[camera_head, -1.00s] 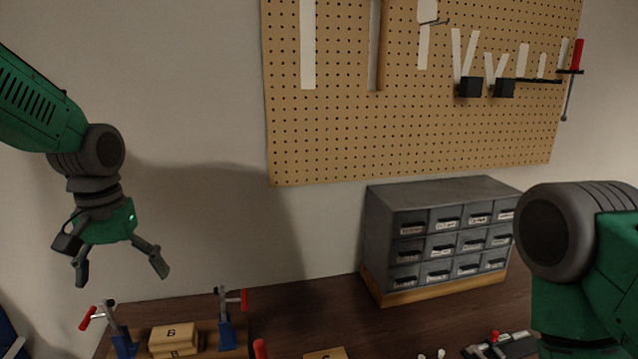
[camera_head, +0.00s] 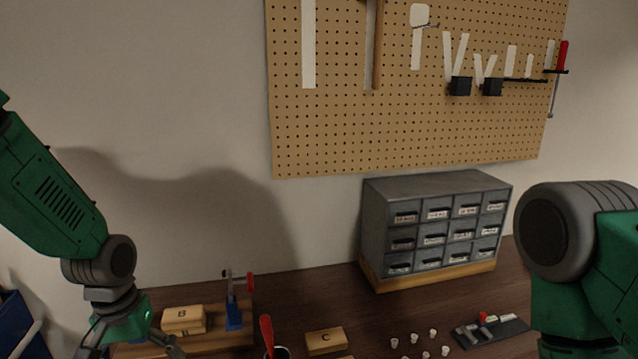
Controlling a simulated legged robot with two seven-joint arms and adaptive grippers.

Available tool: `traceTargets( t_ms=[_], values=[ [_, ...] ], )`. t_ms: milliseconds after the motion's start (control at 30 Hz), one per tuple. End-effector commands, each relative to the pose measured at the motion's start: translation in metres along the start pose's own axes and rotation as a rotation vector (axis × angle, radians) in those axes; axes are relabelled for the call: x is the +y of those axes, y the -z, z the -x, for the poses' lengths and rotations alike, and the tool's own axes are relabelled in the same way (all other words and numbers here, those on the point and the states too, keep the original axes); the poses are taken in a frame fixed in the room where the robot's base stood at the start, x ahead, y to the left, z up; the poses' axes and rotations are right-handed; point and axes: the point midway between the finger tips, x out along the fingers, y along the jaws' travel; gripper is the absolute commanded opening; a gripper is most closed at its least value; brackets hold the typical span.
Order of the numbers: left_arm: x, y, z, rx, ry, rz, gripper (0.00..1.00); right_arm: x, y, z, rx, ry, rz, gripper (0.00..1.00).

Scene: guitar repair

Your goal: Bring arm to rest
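My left arm comes in from the left, and its gripper (camera_head: 130,348) hangs low at the bottom edge, in front of the wooden board with the block marked B. One finger shows spread to the right; the fingertips are partly cut off by the frame's bottom edge. I see nothing held between the visible parts. My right arm shows at the right edge as a grey joint and green link; its gripper is out of view.
A block marked B (camera_head: 184,319) and a blue clamp (camera_head: 234,314) are by the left gripper. A block marked C (camera_head: 325,341), several white knobs (camera_head: 417,338) and a dark tray (camera_head: 490,331) lie on the bench. A grey drawer cabinet (camera_head: 436,225) stands behind, under the pegboard (camera_head: 420,130).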

Motion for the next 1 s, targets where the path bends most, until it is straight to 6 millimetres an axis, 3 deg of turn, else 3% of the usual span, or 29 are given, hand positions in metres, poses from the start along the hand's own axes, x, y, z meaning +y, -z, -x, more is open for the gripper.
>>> traceTargets(
  t_ms=[33, 167, 300, 500, 700, 767, 1000],
  values=[
    [-0.001, -0.015, -0.024, -0.015, -0.001, -0.007, 0.96, 0.0, 0.0, 0.0, -0.001, 0.0, 0.0, 0.35],
    [-0.007, -0.062, -0.088, -0.027, -0.007, -0.032, 0.96, 0.0, 0.0, 0.0, -0.001, 0.0, 0.0, 0.35],
    [-0.018, -0.136, -0.149, -0.029, -0.006, -0.061, 0.96, 0.0, 0.0, 0.0, 0.0, 0.0, 0.0, 0.35],
    [-0.036, -0.221, -0.185, -0.02, 0.013, -0.099, 0.96, 0.0, 0.0, 0.0, 0.0, 0.0, 0.0, 0.35],
    [-0.052, -0.288, -0.193, -0.016, 0.04, -0.136, 0.96, 0.0, 0.0, 0.0, 0.0, 0.0, 0.0, 0.35],
    [-0.049, -0.275, -0.212, 0.005, 0.038, -0.147, 0.96, 0.0, -0.001, -0.019, 0.001, 0.0, 0.0, 0.35],
    [-0.044, -0.264, -0.257, 0.029, 0.041, -0.187, 0.96, -0.001, -0.004, -0.067, -0.001, 0.0, 0.0, 0.35]
  ],
)
